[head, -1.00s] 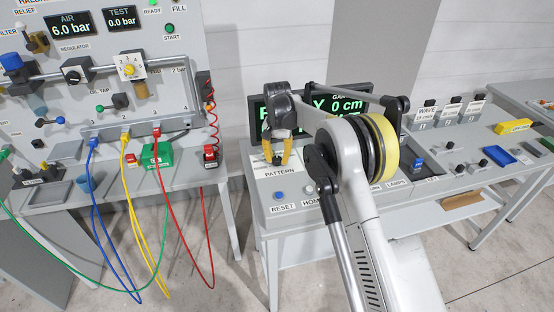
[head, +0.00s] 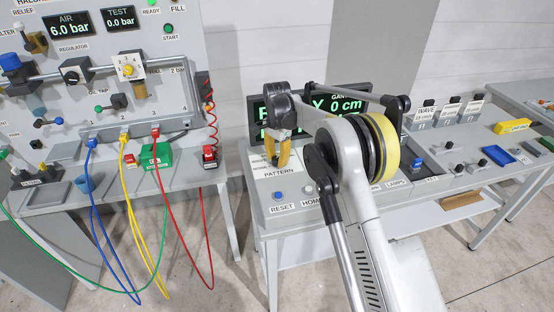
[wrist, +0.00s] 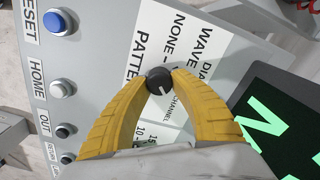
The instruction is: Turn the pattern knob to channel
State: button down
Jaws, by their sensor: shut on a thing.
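The pattern knob (wrist: 158,80) is a small black round knob with a white pointer line, seen in the wrist view. Its pointer faces the lower right of that picture, towards the printed word CHANNEL (wrist: 181,107). My gripper (wrist: 158,78) has yellow ribbed fingers, shut on the knob from both sides. In the head view my gripper (head: 277,163) points down at the panel above the PATTERN label (head: 279,173). The knob is hidden there by the fingers. Other printed words, NONE and WAVE among them, are partly covered or cut off in the wrist view.
The blue RESET button (wrist: 58,22) and HOME button (wrist: 62,90) sit beside the label plate. A display with green text (head: 330,103) stands behind my gripper. A pneumatic panel with coloured hoses (head: 125,200) is at left; more switches are on the bench at right.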

aim_at(277, 158)
dwell(0.3)
jog(key=c, duration=1.1)
grip_release()
notch_tip(277, 158, up, 12)
